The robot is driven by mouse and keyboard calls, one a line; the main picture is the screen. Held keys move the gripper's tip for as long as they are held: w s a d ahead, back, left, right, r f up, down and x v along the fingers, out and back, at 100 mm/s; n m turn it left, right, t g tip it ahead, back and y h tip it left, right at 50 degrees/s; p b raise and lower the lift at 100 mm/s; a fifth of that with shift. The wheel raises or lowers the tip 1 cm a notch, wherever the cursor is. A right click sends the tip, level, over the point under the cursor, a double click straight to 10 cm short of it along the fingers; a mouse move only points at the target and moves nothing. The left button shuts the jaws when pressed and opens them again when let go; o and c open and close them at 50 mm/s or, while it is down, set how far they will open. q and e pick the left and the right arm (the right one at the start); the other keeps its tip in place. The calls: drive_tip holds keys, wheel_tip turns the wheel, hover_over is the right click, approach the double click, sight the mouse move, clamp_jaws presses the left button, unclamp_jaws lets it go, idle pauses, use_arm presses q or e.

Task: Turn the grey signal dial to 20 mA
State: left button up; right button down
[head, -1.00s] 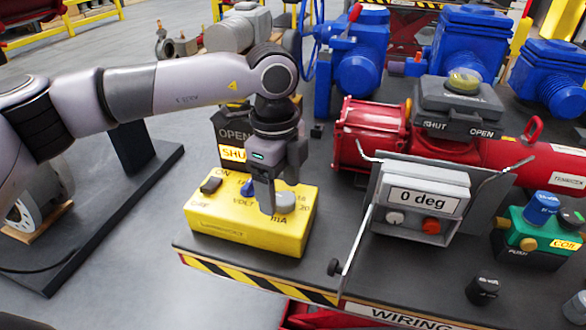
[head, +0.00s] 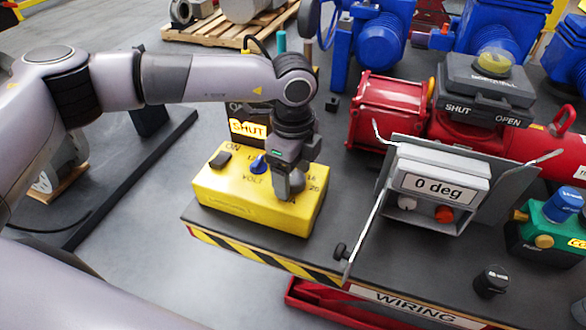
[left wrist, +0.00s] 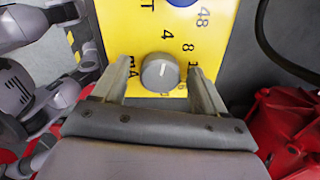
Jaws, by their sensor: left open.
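The grey signal dial (left wrist: 160,73) sits on the yellow box, with printed numbers around it and "mA" beside it in the left wrist view. Its pointer mark is too small to read for certain. My left gripper (left wrist: 163,80) is open, with one finger on each side of the dial and gaps showing. In the head view my left gripper (head: 288,180) points down over the right part of the yellow box (head: 240,208) and hides most of the dial. My right gripper is not in view.
A blue knob (head: 257,164) and a dark switch (head: 220,159) are on the same box. A display box (head: 437,186) reading "0 deg" stands to the right, beside a red actuator (head: 385,110). Bare bench top lies between the yellow box and the display.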

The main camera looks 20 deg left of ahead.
use_arm(q)
drive_tip(key=c, duration=1.1)
drive_tip(key=shift+o, duration=0.2)
